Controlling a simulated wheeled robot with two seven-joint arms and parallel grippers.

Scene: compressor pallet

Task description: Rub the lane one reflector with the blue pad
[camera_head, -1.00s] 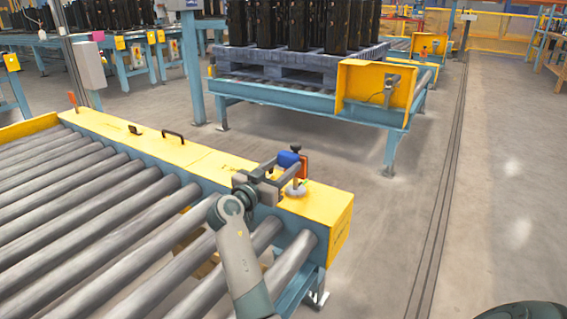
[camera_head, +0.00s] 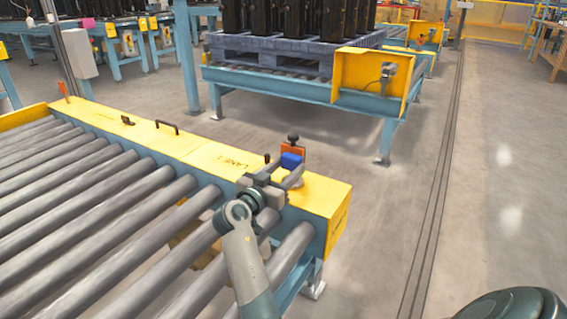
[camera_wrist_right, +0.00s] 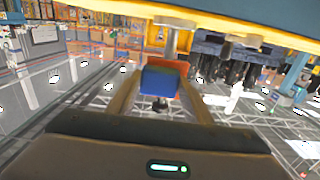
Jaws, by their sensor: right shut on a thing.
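The lane one reflector is a small orange plate (camera_head: 299,151) with a black knob on top, on a short post at the near end of the yellow rail marked LANE 1 (camera_head: 228,160). My right gripper (camera_head: 283,173) is shut on the blue pad (camera_head: 290,161) and holds it in front of the reflector's lower part. In the right wrist view the blue pad (camera_wrist_right: 160,82) sits between the fingers and overlaps the orange reflector (camera_wrist_right: 182,67). I cannot tell whether pad and plate touch. My left gripper is not in view.
Grey conveyor rollers (camera_head: 90,220) fill the left, under my right arm. A black handle (camera_head: 167,127) stands on the yellow rail. Behind is another conveyor with a blue pallet (camera_head: 270,57) of black units and a yellow guard (camera_head: 358,80). The floor at right is clear.

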